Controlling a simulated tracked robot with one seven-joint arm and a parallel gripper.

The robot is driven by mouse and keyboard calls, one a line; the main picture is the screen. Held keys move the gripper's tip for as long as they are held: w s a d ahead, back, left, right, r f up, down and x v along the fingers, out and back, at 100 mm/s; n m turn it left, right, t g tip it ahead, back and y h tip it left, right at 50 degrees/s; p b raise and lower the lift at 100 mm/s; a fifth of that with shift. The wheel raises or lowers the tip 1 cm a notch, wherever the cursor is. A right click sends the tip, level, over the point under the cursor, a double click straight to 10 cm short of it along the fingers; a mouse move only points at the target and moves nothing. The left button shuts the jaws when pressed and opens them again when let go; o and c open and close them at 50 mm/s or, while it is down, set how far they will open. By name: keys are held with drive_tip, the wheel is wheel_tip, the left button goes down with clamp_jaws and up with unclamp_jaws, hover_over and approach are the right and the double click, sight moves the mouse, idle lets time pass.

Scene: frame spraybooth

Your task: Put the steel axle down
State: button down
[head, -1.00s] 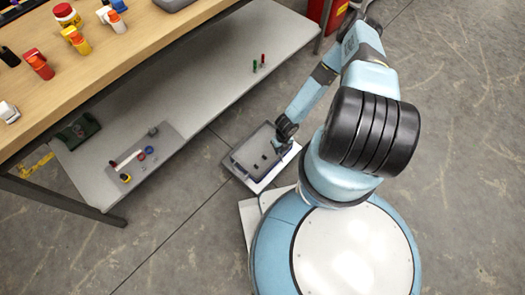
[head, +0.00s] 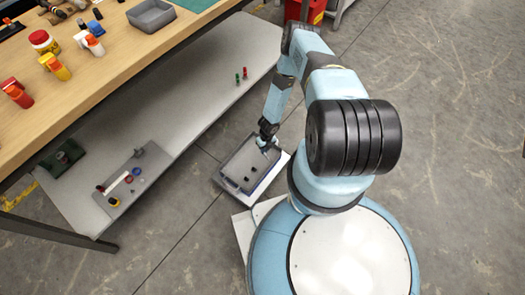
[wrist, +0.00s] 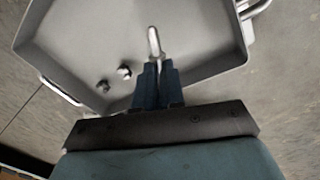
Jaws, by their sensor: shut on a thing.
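The steel axle (wrist: 154,40) is a short, bright, round-ended rod. In the wrist view it sticks out from between the fingertips of my gripper (wrist: 158,68), which is shut on it. Behind it is the floor of a grey rectangular tray (wrist: 95,40); I cannot tell whether the axle touches it. In the head view my gripper (head: 266,146) is at the far right part of the tray (head: 226,170), and the axle is too small to make out there. Two small dark parts (wrist: 124,72) lie in the tray, left of the fingers.
The tray rests on a white platform (head: 262,187) in front of my base. To the left, a low grey shelf (head: 190,125) under a wooden bench (head: 110,65) carries a flat panel with small coloured parts (head: 130,182). A red bin (head: 297,10) stands at the back.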

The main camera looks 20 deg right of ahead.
drive_tip(key=shift+w+f, duration=0.85)
drive_tip(key=shift+f, duration=0.15)
drive_tip(key=shift+w+f, duration=0.8)
drive_tip(key=shift+f, duration=0.2)
drive_tip(key=shift+w+f, duration=0.1)
drive_tip(key=shift+f, duration=1.45)
drive_tip(key=c, duration=1.2)
unclamp_jaws()
drive_tip(key=shift+f, duration=0.1)
drive_tip(key=shift+c, duration=0.2)
wheel_tip(320, 180, up, 12)
drive_tip(key=d, duration=0.1)
drive_tip(key=shift+w+d, duration=0.3)
drive_tip(key=shift+w, duration=0.1)
